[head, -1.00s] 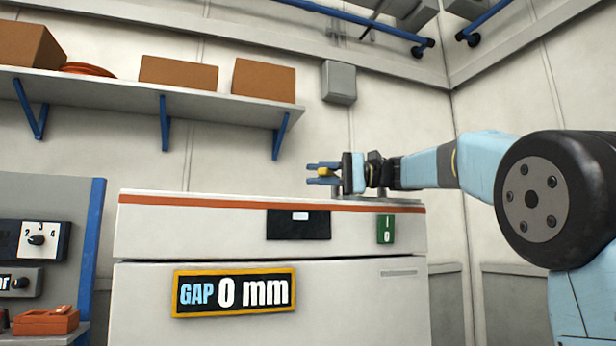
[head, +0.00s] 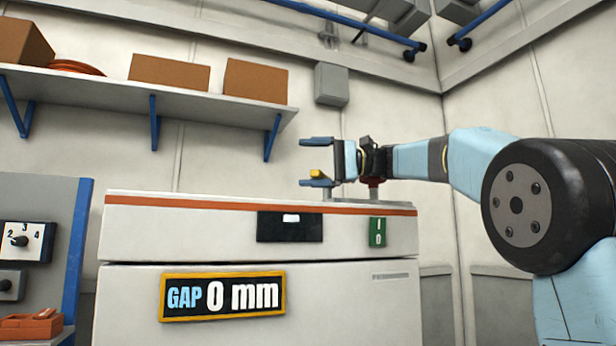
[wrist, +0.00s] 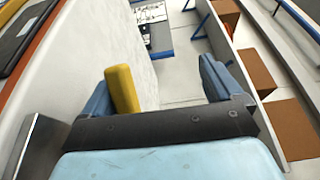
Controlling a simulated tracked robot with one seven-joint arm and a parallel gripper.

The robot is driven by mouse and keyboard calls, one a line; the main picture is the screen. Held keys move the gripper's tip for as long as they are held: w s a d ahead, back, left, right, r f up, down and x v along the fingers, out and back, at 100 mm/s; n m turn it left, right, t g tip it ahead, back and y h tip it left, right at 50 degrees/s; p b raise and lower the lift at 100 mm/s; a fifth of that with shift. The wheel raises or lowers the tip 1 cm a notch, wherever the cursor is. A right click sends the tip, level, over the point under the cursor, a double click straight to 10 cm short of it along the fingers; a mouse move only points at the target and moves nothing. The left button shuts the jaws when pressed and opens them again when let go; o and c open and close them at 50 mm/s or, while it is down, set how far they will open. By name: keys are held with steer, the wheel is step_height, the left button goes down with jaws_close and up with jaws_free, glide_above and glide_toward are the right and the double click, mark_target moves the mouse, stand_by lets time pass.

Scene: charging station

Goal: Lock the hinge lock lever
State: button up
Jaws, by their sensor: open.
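A yellow piece (head: 319,173), which looks like the grip of the hinge lock lever, shows above the back right of the white cabinet top. It also shows in the wrist view as a yellow bar (wrist: 123,90). My gripper (head: 308,161) is open with one finger above the other. The yellow piece lies between the fingers, close to the lower one. In the wrist view my gripper (wrist: 160,80) has the bar beside its left finger, with a clear gap to the right finger. The lever's base and pivot are mostly hidden, and I cannot tell if the finger touches the bar.
The white cabinet (head: 200,238) has an orange stripe and a sign (head: 222,296) reading "GAP 0 mm". A green I/O label (head: 377,232) is at its right. A wall shelf (head: 180,108) with boxes is at the upper left. A control panel (head: 40,215) stands at the left.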

steer(key=shift+o, duration=0.7)
steer(key=s+r, duration=0.2)
steer(key=r, duration=0.1)
steer(key=s+d+r, duration=0.1)
steer(key=r, duration=0.1)
steer(key=shift+r, duration=0.1)
steer(key=shift+s+d+r, duration=0.25)
steer(key=shift+s+r, duration=0.05)
steer(key=shift+s, duration=0.2)
steer(key=shift+s+d+r, duration=0.25)
steer(key=shift+s+r, duration=0.05)
steer(key=shift+s, duration=0.2)
steer(key=s, duration=0.1)
steer(key=s+d+r, duration=0.1)
steer(key=s, duration=0.1)
steer(key=s+r, duration=0.1)
steer(key=shift+s+d, duration=0.15)
steer(key=shift+s, duration=0.15)
steer(key=shift+s+d+r, duration=0.2)
steer(key=shift+s, duration=0.35)
steer(key=shift+s+d+r, duration=0.2)
steer(key=shift+s, duration=0.35)
steer(key=c, duration=0.6)
steer(key=m+t+h, duration=0.1)
steer(key=m+t, duration=0.4)
steer(key=t, duration=0.3)
glide_toward(324, 177)
steer(key=x, duration=1.1)
steer(key=shift+w+d+r, duration=0.1)
steer(key=shift+w, duration=0.05)
